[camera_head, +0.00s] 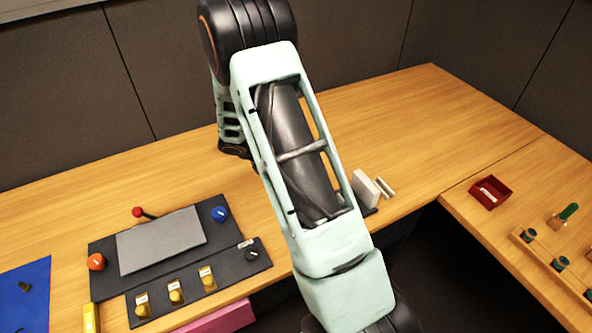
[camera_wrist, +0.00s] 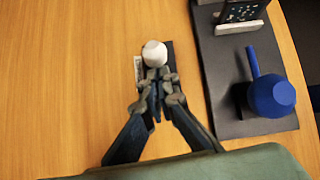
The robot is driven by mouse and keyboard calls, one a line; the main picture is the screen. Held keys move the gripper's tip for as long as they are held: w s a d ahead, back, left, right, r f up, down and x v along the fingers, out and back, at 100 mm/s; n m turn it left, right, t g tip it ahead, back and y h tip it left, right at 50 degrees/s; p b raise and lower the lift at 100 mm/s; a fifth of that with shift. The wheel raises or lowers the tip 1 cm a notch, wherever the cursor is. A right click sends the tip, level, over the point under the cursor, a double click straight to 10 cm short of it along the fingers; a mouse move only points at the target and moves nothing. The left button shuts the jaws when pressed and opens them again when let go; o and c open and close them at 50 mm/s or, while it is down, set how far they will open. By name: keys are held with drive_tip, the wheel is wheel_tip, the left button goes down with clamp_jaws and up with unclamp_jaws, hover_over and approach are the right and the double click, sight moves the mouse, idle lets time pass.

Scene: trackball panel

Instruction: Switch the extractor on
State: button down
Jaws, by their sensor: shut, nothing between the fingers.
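My gripper (camera_wrist: 157,90) shows in the wrist view with its fingers shut and empty. Just past the fingertips is a white round knob (camera_wrist: 154,53) on a small dark plate (camera_wrist: 169,48) on the wooden table. A pale label (camera_wrist: 138,70) runs along the plate's left side; its words are too small to read, so I cannot tell whether this is the extractor's control. The fingers overlap the plate in the picture, and I cannot tell if they touch it. In the head view my arm hides the white knob and my fingertips.
A dark panel (camera_head: 130,232) carries a grey plate (camera_head: 162,240), a red ball lever (camera_head: 138,212), an orange knob (camera_head: 96,262) and a blue knob (camera_head: 219,214). A second panel (camera_head: 226,281) has yellow switches (camera_head: 175,295). A red tray (camera_head: 490,192) sits right.

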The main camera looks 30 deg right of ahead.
drive_tip(key=shift+d+r+y, duration=0.45)
drive_tip(key=shift+r+y, duration=0.05)
drive_tip(key=shift+d+r+p, duration=0.1)
drive_tip(key=shift+d+p, duration=0.25)
drive_tip(key=shift+d, duration=0.8)
drive_tip(key=shift+r, duration=0.1)
wheel_tip(320, 180, up, 10)
drive_tip(key=a+p, duration=0.2)
drive_tip(key=p, duration=0.5)
drive_tip(key=shift+a, duration=0.25)
drive_tip(key=shift+s, duration=0.1)
